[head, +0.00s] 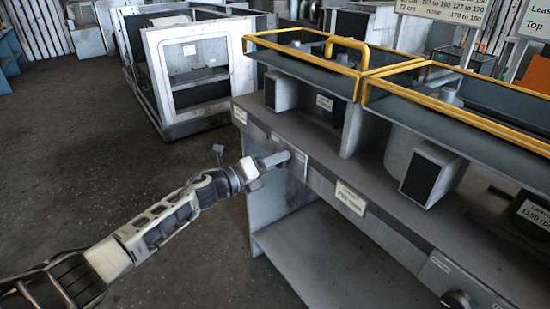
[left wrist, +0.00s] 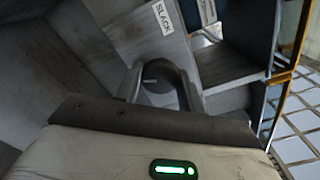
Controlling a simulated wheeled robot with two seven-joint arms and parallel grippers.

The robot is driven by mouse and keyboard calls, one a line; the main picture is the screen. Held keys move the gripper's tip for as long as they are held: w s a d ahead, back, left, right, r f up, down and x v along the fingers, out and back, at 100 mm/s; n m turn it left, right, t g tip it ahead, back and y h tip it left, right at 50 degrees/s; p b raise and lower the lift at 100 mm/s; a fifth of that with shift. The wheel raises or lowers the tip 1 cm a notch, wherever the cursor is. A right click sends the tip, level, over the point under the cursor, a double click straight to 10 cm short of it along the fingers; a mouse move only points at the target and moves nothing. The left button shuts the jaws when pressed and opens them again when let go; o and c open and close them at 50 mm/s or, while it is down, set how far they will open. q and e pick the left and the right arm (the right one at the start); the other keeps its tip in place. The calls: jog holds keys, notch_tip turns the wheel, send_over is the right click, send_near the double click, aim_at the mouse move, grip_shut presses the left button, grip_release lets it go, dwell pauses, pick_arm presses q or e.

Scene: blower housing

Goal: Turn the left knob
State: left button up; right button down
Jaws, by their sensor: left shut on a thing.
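My left gripper (head: 280,158) reaches from the left to the front rail of the grey bench. Its tips are at the left end of the rail, and they hide the left knob in the head view. In the left wrist view the gripper's dark curved fingers are closed around the left knob (left wrist: 160,86), which shows between them with a pale mark on its face. The knob's turn angle is hard to read. My right gripper is not in view.
A second dark knob (head: 458,300) sits at the rail's lower right. A white label (head: 350,197) is between them. Yellow-railed trays (head: 345,50) top the bench. A white machine frame (head: 200,65) stands behind. The floor at left is clear.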

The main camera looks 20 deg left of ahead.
pick_arm(q)
jog(key=shift+n+p, duration=2.25)
jog(key=shift+n, duration=3.95)
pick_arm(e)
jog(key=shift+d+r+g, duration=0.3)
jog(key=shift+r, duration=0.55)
pick_arm(q)
jog(key=o, duration=1)
jog(key=shift+c, duration=0.2)
jog(key=v, duration=1.6)
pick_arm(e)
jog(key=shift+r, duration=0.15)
